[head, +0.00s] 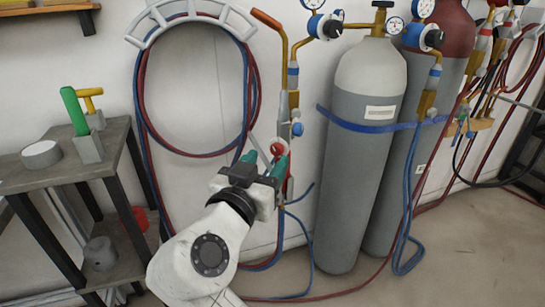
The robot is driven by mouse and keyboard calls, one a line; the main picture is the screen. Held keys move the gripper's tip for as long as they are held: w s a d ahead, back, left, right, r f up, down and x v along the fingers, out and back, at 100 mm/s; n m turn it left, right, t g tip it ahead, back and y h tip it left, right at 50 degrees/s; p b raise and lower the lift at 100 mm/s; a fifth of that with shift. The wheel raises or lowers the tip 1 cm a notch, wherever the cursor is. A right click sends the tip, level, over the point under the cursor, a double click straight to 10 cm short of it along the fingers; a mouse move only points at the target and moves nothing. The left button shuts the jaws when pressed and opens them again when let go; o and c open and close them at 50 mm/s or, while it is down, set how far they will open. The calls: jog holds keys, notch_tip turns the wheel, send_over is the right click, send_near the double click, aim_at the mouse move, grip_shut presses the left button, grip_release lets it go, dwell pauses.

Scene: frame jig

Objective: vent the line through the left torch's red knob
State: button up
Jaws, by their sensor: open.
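The left torch (284,115) hangs upright on the wall beside the grey gas cylinder, with a bent copper tube and orange tip at its top. Its red knob (278,147) sticks out to the left low on the grey body. A blue knob (297,129) sits slightly higher on its right side. My gripper (266,161) is open, with its teal fingertips just below and left of the red knob. The right fingertip overlaps the knob's lower edge in the picture; I cannot tell whether they touch. The torch's lower end is partly hidden behind my gripper.
A grey cylinder (358,200) with a blue strap stands close on the right, a maroon-topped one (452,25) behind it. Red and blue hoses hang from a wall rack (190,14) and trail on the floor. A shelf (125,165) with tools stands left.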

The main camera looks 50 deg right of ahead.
aim_at(275, 150)
jog(key=shift+x, duration=1.95)
jog(key=shift+c, duration=0.2)
grip_shut()
